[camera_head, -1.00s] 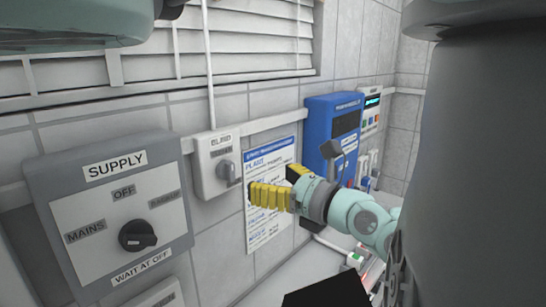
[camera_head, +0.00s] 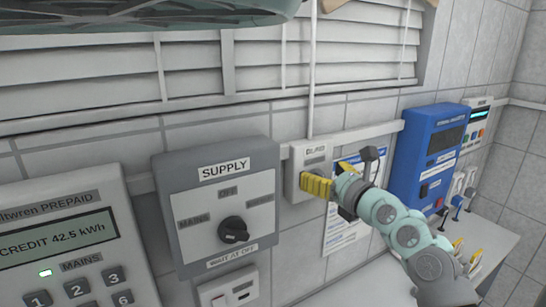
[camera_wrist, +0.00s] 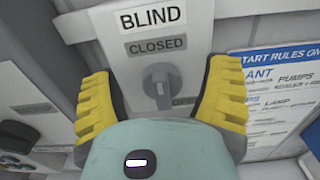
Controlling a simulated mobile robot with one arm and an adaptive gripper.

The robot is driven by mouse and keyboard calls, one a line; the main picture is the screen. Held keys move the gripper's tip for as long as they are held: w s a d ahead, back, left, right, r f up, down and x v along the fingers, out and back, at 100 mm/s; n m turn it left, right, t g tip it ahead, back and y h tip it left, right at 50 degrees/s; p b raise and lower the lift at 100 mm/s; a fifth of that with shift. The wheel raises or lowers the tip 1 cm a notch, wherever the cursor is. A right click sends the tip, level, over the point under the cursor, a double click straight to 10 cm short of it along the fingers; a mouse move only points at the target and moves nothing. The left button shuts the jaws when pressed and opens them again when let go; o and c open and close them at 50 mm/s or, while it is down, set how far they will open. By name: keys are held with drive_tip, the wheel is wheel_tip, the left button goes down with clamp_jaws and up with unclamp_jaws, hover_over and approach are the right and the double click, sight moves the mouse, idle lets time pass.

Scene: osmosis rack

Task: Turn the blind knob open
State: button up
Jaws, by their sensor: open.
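The blind knob (camera_wrist: 159,82) is a grey lever knob on a white wall box (camera_head: 296,185) labelled BLIND. In the wrist view its lever points down from a round hub, below a CLOSED label (camera_wrist: 157,45). A lower label beside the lever is partly hidden. My gripper (camera_wrist: 160,97) is open, with a yellow finger on each side of the knob and visible gaps to it. In the head view my gripper (camera_head: 317,187) is in front of the blind box and hides the knob.
The grey SUPPLY box (camera_head: 257,168) with a black knob is left of the blind box. A prepaid meter (camera_head: 120,225) is further left. A printed rules sheet (camera_wrist: 240,83) and a blue unit (camera_head: 410,150) are to the right. Slatted blinds (camera_head: 270,65) hang above.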

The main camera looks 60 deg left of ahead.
drive_tip(key=shift+s+a, duration=0.1)
drive_tip(key=shift+a, duration=0.2)
drive_tip(key=shift+d, duration=0.1)
drive_tip(key=c, duration=1.3)
